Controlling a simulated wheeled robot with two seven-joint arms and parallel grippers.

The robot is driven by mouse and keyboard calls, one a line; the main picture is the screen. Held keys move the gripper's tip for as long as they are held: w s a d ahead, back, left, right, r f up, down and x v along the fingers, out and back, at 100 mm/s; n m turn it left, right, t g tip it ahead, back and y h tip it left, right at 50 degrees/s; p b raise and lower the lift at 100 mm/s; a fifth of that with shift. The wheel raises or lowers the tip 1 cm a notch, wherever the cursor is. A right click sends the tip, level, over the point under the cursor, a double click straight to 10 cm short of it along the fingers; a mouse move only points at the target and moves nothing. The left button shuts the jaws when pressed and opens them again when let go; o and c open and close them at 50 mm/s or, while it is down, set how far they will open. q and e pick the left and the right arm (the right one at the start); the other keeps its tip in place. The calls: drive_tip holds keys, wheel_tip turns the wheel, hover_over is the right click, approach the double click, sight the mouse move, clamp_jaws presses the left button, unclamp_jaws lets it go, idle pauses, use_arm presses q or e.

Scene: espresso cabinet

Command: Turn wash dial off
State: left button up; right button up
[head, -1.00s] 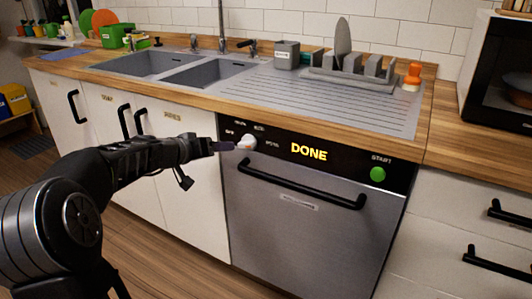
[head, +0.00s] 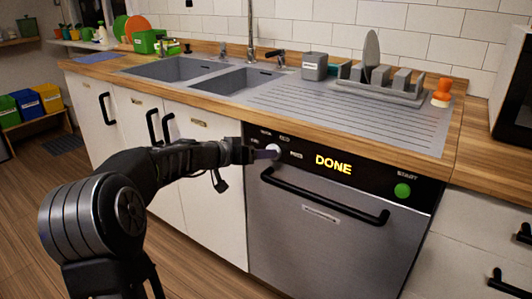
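The wash dial (head: 273,149) is a small white knob on the black control panel of the dishwasher (head: 318,222). Small labels ring the dial, too small to read surely. The panel's display (head: 333,164) reads DONE in yellow. My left gripper (head: 272,154) reaches in from the left, with its fingertip at the dial and overlapping it in the head view. I cannot tell whether it touches the dial or how far its fingers are apart. The gripper partly hides the dial, so its pointer does not show clearly. My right gripper is not in view.
A black bar handle (head: 322,199) crosses the dishwasher door below the panel. A green START button (head: 402,190) is at the panel's right. The wooden counter edge (head: 330,133) overhangs the panel. White cabinets with black handles stand on both sides.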

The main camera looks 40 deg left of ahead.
use_arm(q)
drive_tip(key=x, duration=0.4)
drive_tip(key=shift+c, duration=0.6)
drive_tip(key=c, duration=1.2)
drive_tip(key=shift+c, duration=0.2)
